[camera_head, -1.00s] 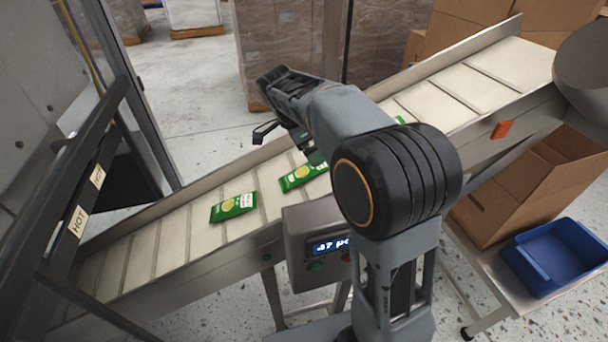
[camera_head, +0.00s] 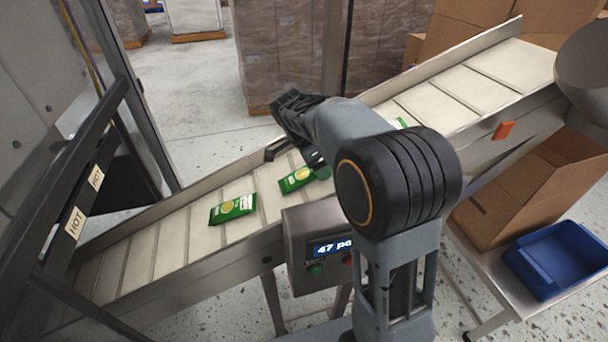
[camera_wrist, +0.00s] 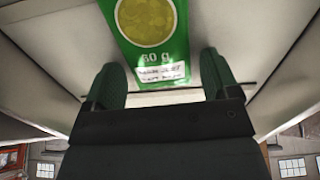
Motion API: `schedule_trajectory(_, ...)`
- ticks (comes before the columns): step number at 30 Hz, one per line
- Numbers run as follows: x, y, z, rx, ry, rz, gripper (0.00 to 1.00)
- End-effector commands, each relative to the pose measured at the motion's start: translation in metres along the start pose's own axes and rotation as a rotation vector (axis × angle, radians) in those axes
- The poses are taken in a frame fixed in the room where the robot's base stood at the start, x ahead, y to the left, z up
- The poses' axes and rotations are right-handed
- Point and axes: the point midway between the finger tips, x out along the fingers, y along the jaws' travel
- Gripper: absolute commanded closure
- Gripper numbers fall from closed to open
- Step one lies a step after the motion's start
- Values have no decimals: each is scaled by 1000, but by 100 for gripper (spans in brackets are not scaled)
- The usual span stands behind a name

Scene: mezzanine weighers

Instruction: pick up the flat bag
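Green flat bags with a yellow round picture lie on the sloped conveyor (camera_head: 192,226). One bag (camera_head: 233,209) lies in clear view at the left. A second bag (camera_head: 296,180) lies to its right, its right end partly hidden by my gripper. A third (camera_head: 400,122) shows only a sliver behind my arm. In the wrist view a green bag (camera_wrist: 150,30) with a white label lies flat beyond my gripper (camera_wrist: 164,80), its labelled end between the two spread fingertips. My gripper is open; contact with the bag cannot be told.
A control box (camera_head: 318,248) with a lit display stands at the conveyor's near side. A blue bin (camera_head: 556,258) and an open cardboard box (camera_head: 530,180) are at the right. A dark frame with HOT labels (camera_head: 76,222) stands at the left. Wrapped pallets (camera_head: 290,50) stand behind.

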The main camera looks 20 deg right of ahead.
Motion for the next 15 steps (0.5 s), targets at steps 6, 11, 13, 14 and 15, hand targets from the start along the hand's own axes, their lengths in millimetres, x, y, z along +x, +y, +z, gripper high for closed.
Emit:
schedule_trajectory(6,0,0,0,0,0,0,40)
schedule_trajectory(11,0,0,0,0,0,0,55)
schedule_trajectory(13,0,0,0,0,0,0,60)
schedule_trajectory(14,0,0,0,0,0,0,60)
schedule_trajectory(15,0,0,0,0,0,0,61)
